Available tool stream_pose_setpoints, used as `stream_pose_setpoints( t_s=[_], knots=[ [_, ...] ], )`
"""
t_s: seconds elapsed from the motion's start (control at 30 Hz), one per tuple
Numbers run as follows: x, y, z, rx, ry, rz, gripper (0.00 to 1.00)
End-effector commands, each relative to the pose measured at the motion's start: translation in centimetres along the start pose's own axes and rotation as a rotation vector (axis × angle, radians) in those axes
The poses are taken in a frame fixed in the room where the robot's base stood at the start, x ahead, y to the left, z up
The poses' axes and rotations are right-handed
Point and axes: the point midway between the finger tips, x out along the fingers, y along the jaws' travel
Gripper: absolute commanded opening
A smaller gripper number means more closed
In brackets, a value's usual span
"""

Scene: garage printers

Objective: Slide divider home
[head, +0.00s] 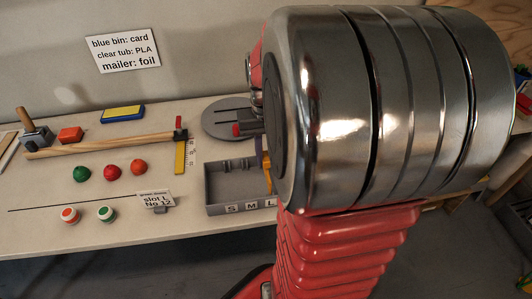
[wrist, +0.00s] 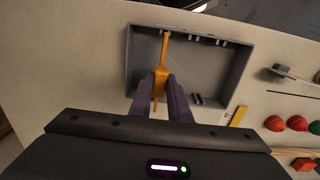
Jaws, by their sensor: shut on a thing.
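The orange divider (wrist: 165,52) is held between the purple fingers of my gripper (wrist: 161,95). The grey tray (wrist: 136,68) lies below, and the divider reaches across it toward the ribbed far wall in the wrist view. Whether it sits in a slot there I cannot tell. In the head view the tray (head: 213,191) carries the labels S, M and L on its front wall. There the divider (head: 268,176) shows at the tray's right, near L, partly hidden by my arm. A small card (head: 155,199) reads "slot L No 12".
A wooden rod (head: 100,146), a yellow square rule (head: 180,157) and a round grey plate (head: 222,116) lie behind.

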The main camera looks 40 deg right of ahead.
Motion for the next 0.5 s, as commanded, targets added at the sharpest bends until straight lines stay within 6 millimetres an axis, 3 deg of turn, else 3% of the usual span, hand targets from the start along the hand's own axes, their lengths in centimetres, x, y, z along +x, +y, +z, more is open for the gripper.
stream_pose_setpoints(
  t_s=[0.5],
  knots=[
    [0.93,0.02,-0.01,0.0,0.0,0.0,0.0]
  ],
)
